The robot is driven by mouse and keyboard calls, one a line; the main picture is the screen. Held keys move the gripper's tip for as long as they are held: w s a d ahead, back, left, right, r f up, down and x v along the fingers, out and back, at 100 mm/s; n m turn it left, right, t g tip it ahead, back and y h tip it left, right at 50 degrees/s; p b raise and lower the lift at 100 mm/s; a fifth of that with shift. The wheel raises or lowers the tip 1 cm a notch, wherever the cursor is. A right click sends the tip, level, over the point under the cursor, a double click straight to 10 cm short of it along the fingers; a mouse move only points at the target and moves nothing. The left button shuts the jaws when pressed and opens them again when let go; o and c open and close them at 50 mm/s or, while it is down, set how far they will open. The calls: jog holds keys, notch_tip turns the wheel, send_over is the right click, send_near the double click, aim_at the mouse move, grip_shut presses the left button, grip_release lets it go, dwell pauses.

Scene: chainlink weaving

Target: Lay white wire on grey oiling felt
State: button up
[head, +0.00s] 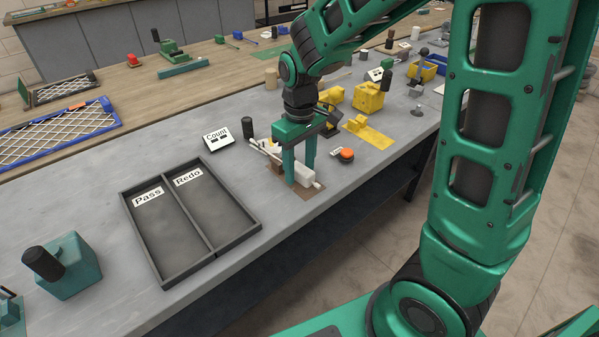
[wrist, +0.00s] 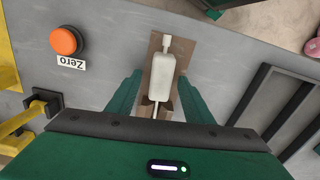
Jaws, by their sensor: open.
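My gripper (head: 300,176) is open, pointing down over the front part of the grey bench. In the wrist view its two green fingers (wrist: 160,88) stand on either side of a pale off-white piece (wrist: 161,76) with narrow ends. More pale thin parts (head: 262,149) show behind the fingers in the head view. I cannot pick out a grey oiling felt with certainty.
A dark two-part tray (head: 216,266) marked Pass and Redo lies to the left. An orange button (head: 346,154), labelled Zero in the wrist view, sits close right of my gripper. A Count box (head: 217,139) and yellow fixtures (head: 369,97) stand behind.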

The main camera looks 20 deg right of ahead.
jog(key=shift+f, duration=0.3)
grip_shut()
jog(key=shift+r, duration=0.1)
